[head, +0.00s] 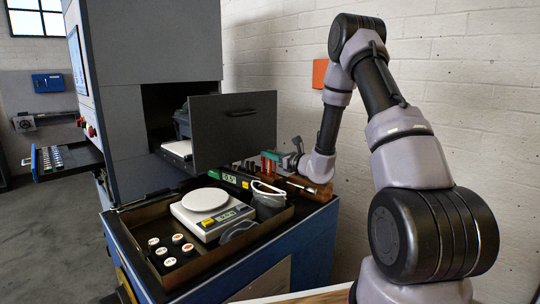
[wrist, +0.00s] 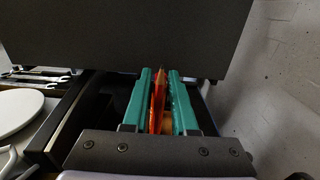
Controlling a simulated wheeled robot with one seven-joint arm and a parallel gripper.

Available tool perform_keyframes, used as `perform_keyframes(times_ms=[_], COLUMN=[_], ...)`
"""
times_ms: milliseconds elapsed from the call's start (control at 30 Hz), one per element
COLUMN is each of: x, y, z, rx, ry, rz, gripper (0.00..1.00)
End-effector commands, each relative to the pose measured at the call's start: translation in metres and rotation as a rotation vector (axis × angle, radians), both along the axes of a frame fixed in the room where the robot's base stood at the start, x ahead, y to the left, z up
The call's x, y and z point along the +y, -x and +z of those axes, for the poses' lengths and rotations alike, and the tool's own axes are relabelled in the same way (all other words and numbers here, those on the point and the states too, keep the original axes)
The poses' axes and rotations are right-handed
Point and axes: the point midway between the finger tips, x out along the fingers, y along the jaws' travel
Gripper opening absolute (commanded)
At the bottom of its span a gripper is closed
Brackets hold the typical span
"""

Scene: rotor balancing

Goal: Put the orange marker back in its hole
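My gripper (head: 272,157) is at the back right of the bench, low beside the grey drawer front. In the wrist view its teal fingers (wrist: 160,82) point away from the camera, with the orange marker (wrist: 157,100) between them. The gap is about as narrow as the marker, and the fingers appear shut on it. The marker looks slightly tilted in that view. A wooden block (head: 318,191) sits below and right of the gripper in the head view. The hole for the marker cannot be made out; the fingers and marker hide much of that area.
The open drawer front (head: 236,118) stands close to the gripper and fills the top of the wrist view (wrist: 140,35). A white scale (head: 210,207), a grey cup (head: 269,198) and several white-topped pieces (head: 170,262) are in the tray. The white brick wall (head: 300,95) is close behind.

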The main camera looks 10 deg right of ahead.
Motion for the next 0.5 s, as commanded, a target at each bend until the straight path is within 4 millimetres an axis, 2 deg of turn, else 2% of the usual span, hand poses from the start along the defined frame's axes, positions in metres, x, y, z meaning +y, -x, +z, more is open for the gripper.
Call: perform_keyframes(times_ms=[33,67,367,500], x=[0.0,0.0,-0.0005,-0.0077], y=[0.0,0.0,0.0006,0.0099], z=[0.0001,0.0001,0.0,0.0], rx=[0.0,0.0,0.0,0.001], ry=[0.0,0.0,0.0,0.001], rz=[0.0,0.0,0.0,-0.002], gripper=[0.5,0.54,0.54,0.54])
